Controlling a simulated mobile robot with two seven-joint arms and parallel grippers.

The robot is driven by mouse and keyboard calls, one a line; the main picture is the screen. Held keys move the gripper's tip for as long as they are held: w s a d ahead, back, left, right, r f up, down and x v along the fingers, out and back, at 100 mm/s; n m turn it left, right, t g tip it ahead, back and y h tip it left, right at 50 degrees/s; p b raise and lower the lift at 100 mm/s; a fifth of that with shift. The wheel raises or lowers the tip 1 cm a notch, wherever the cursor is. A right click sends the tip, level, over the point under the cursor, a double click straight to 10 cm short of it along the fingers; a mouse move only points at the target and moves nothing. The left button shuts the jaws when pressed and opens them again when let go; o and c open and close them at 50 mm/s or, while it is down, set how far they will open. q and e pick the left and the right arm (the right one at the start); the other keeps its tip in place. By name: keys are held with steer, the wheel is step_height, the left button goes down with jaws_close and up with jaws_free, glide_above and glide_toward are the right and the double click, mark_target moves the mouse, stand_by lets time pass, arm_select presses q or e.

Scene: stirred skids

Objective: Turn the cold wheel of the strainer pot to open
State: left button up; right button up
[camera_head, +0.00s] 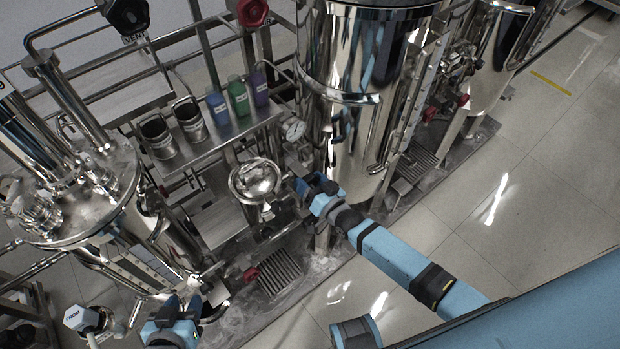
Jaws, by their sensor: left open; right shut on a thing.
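A small round shiny vessel with a domed lid, apparently the strainer pot (255,180), stands in the middle between the tall steel tanks. My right gripper (306,186) reaches in from the lower right. It is shut just right of the pot, at the foot of the tall tank. What it holds is mostly hidden by its blue jaws; it appears to be the cold wheel, but no label shows. My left gripper (182,304) is open and empty at the lower left, apart from the pot.
Tall tanks stand at the right (345,110) and left (110,190). A shelf (215,140) with cups and coloured bottles is behind the pot. A red wheel (250,274) sits low near the floor grate (280,272). Bare floor (520,200) lies at the right.

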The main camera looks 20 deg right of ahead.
steer(key=shift+n+p, duration=0.3)
steer(key=shift+n, duration=0.7)
steer(key=o, duration=0.9)
steer(key=shift+p+v, duration=0.4)
steer(key=shift+v, duration=6.5)
